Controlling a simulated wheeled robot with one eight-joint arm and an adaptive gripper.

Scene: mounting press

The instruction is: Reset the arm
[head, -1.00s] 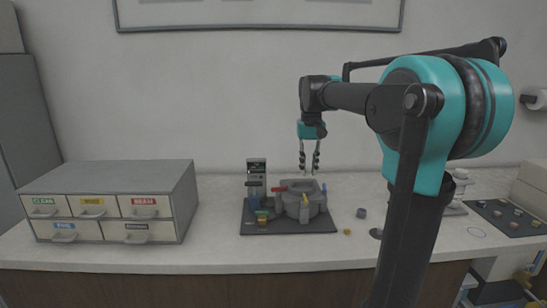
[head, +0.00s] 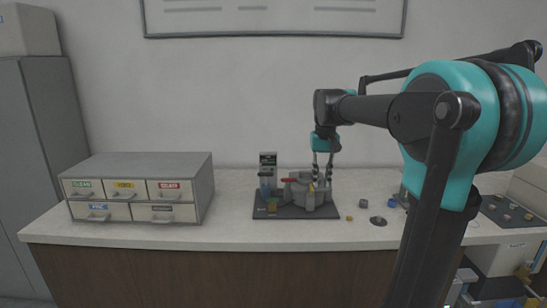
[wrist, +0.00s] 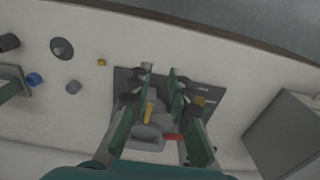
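My gripper (head: 322,176) hangs pointing down just above the right part of the mounting press (head: 303,192) in the head view. In the wrist view my gripper (wrist: 158,82) shows its fingers spread apart with nothing held between them. The press (wrist: 150,132) lies below and between the fingers, partly hidden by them. It is a grey round body with a red handle (head: 289,180) on a dark base plate (head: 265,212). My arm is bent, with its teal elbow at the right of the head view.
A grey drawer cabinet (head: 140,162) with labelled drawers stands left on the white counter (head: 170,240). Right of the press lie a small grey cylinder (head: 363,203), a brass piece (head: 349,218) and a dark disc (head: 378,221). The counter between cabinet and press is clear.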

